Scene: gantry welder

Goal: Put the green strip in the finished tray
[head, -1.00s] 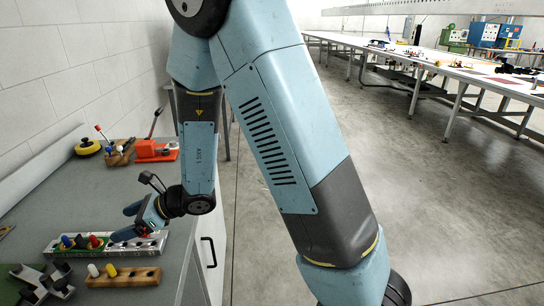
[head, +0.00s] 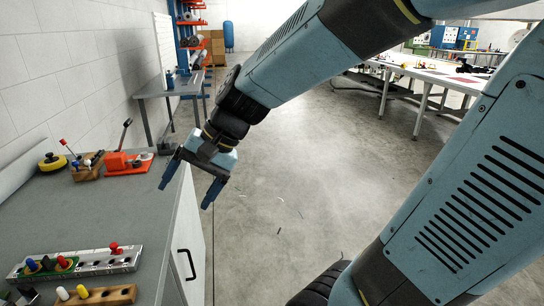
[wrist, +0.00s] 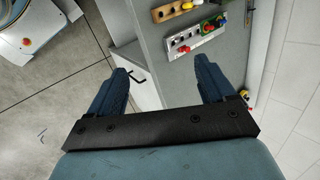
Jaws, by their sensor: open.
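My gripper (head: 187,193) is open and empty, raised beside the bench's right edge with its fingers pointing down. In the wrist view, its fingers (wrist: 160,65) are spread apart with nothing between them. A green piece (head: 52,268) lies on the metal rail at the lower left, partly hidden by blue, dark and red pegs. This green piece also shows in the wrist view (wrist: 214,25). I cannot tell whether it is the green strip. Several thin slivers lie on the floor, one dark and perhaps greenish (head: 279,231). I cannot make out a finished tray.
The metal rail (head: 90,261) has a red-topped peg (head: 115,247) near its right end. A wooden block (head: 112,295) with pegs lies in front. An orange-red tool (head: 125,163) and a yellow disc (head: 52,162) are farther back. The bench middle and nearby floor are mostly clear.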

